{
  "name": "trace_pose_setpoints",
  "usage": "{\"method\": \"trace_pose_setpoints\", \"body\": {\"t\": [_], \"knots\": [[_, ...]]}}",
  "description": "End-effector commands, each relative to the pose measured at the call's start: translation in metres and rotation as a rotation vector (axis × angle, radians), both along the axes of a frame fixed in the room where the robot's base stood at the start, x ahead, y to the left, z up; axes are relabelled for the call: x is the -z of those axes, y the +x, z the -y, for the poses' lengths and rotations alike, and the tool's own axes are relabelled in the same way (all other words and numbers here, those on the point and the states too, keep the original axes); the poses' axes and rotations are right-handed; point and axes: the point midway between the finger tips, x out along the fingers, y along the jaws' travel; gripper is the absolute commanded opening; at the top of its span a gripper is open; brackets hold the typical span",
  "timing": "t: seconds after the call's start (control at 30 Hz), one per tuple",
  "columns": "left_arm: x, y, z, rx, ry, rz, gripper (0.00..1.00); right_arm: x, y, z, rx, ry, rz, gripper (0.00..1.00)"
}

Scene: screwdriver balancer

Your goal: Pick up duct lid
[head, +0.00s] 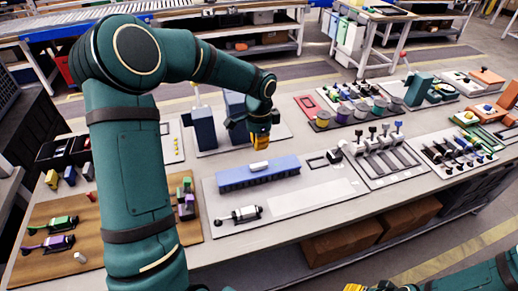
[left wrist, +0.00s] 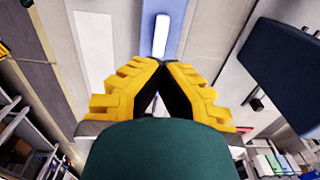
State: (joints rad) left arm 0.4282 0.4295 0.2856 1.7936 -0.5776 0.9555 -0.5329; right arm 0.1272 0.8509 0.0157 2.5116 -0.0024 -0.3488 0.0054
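A long blue ridged duct (head: 232,181) lies on a light grey board in the middle of the table, with a small white block (head: 259,166) on top. I cannot tell whether its blue top or the flat white strip (head: 312,198) in front is the duct lid. My left gripper (head: 260,141) points down, above and behind the duct, apart from it. In the left wrist view its yellow fingertips (left wrist: 159,62) come together with nothing between them; the white block (left wrist: 161,35) and blue duct (left wrist: 177,14) lie beyond. My right gripper (head: 372,286) is mostly cut off at the bottom edge.
Two dark blue blocks (head: 204,128) stand on a board behind the duct, close to my left gripper. A small black-and-white tool (head: 240,214) lies in front of the duct. A rack of several upright tools (head: 380,155) stands to the right. A brown board (head: 55,265) with parts lies left.

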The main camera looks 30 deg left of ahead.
Motion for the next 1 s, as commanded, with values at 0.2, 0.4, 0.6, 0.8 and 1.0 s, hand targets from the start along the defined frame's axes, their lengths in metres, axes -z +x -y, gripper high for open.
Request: {"method": "trace_pose_setpoints", "body": {"t": [0.2,0.4,0.6,0.8,1.0], "knots": [[-0.002,0.0,0.0,0.0,0.0,0.0,0.0,0.0,0.0,0.0,0.0,0.0,-0.001,0.47],[-0.001,0.0,0.0,0.0,0.0,0.0,0.46,0.0,0.0,0.0,0.0,0.0,-0.001,0.47],[-0.001,0.0,0.0,0.0,0.0,0.0,0.8,0.0,0.0,0.0,0.0,0.0,-0.001,0.47],[-0.002,0.0,0.0,0.0,0.0,0.0,0.8,0.0,0.0,0.0,0.0,0.0,-0.001,0.47],[-0.017,0.001,-0.001,0.0,0.002,0.003,0.8,0.0,0.0,0.0,0.0,0.0,-0.001,0.47]]}}
